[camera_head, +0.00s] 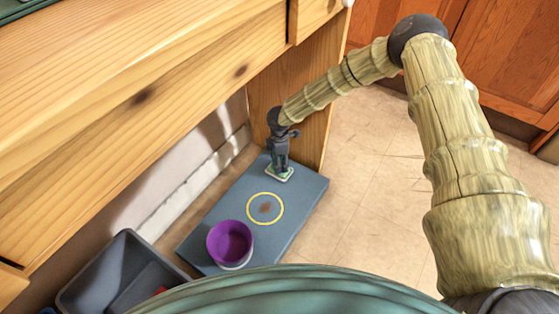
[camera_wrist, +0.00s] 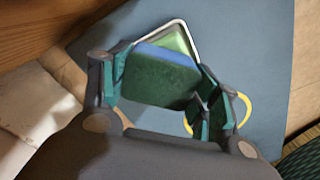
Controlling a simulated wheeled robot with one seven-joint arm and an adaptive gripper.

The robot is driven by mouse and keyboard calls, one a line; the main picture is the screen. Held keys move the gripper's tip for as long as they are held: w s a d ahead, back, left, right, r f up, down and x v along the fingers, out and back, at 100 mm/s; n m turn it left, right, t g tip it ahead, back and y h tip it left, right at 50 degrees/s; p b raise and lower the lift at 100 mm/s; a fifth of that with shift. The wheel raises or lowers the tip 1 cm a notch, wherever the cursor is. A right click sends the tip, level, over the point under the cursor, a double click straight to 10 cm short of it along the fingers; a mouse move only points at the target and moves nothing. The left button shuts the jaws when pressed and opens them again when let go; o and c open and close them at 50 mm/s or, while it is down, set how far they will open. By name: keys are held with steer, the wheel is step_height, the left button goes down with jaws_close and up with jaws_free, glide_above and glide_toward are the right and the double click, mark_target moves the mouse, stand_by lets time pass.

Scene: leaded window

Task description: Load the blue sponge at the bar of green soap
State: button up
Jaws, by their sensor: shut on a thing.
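My gripper (camera_head: 279,163) points down at the far end of a blue-grey board (camera_head: 225,203). In the wrist view its two fingers (camera_wrist: 160,82) are shut on the sides of the blue sponge (camera_wrist: 168,56), which has a dark green face (camera_wrist: 157,84) towards the camera. The bar of green soap (camera_wrist: 180,41) lies in a pale-rimmed dish (camera_wrist: 166,25) just beyond the sponge, partly hidden by it. The dish also shows under my gripper in the head view (camera_head: 286,178). The sponge overlaps the soap in view; whether they touch I cannot tell.
A yellow ring (camera_head: 265,193) around a brown stain (camera_head: 266,208) is on the board. A purple bucket (camera_head: 228,243) stands at its near end, and a dark grey bin (camera_head: 88,278) is at left. A wooden panel (camera_head: 305,115) rises close behind my gripper. Tiled floor lies right.

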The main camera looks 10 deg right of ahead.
steer(key=shift+f, duration=0.35)
stand_by(0.4)
steer(key=shift+f+p, duration=0.1)
steer(key=shift+p, duration=0.3)
stand_by(2.3)
steer(key=shift+r+p, duration=3.25)
steer(key=shift+r, duration=0.3)
